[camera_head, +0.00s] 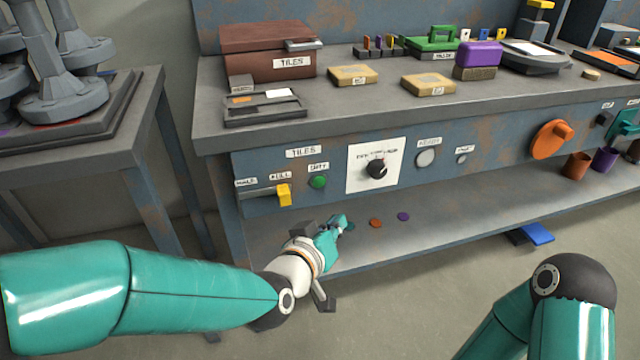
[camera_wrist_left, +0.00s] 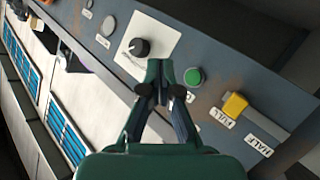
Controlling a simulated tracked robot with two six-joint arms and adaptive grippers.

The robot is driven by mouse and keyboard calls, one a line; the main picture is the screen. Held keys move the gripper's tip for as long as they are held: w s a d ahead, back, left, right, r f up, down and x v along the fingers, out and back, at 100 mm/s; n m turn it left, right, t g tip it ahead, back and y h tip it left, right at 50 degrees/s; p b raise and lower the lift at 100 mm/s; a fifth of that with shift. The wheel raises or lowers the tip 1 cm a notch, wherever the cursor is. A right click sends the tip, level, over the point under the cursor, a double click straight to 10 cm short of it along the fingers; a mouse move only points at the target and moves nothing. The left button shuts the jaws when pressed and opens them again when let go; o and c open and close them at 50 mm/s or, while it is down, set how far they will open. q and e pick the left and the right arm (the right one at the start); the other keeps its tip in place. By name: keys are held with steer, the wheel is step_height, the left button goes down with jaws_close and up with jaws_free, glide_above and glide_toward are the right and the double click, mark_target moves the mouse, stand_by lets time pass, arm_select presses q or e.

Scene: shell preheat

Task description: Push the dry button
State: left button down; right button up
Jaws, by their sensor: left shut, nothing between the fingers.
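A round green button (camera_head: 317,182) sits on the blue front panel of the workbench, under a small white label that seems to read "DRY". It also shows in the left wrist view (camera_wrist_left: 193,76), just right of the fingertips. My left gripper (camera_head: 340,222) is shut and empty, in front of the panel and lower than the button in the head view. In the left wrist view its fingertips (camera_wrist_left: 161,75) point toward the panel between the black knob and the green button. I cannot tell how far off the panel they are. My right gripper is out of view.
Left of the button is a yellow slider handle (camera_head: 284,195); right of it is a black knob (camera_head: 377,169) on a white plate, then a grey button (camera_head: 426,158). An orange dial (camera_head: 551,139) is farther right. The bench shelf (camera_head: 440,215) lies below.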

mark_target(319, 181)
arm_select(q)
steer(key=shift+w+a, duration=0.45)
steer(key=shift+w, duration=0.95)
steer(key=shift+w+a, duration=0.45)
steer(key=shift+w, duration=0.9)
steer(key=shift+w+a, duration=0.45)
steer(key=shift+w, duration=0.95)
steer(key=shift+w, duration=0.1)
steer(key=shift+w+a+b, duration=0.1)
steer(key=shift+w+b, duration=0.15)
steer(key=shift+b, duration=0.1)
steer(key=shift+w+a, duration=0.15)
steer(key=shift+w, duration=0.3)
steer(key=shift+s, duration=0.2)
steer(key=shift+s+d+b, duration=0.25)
steer(key=shift+s+b, duration=0.1)
steer(key=shift+s, duration=0.3)
steer(key=shift+s, duration=0.1)
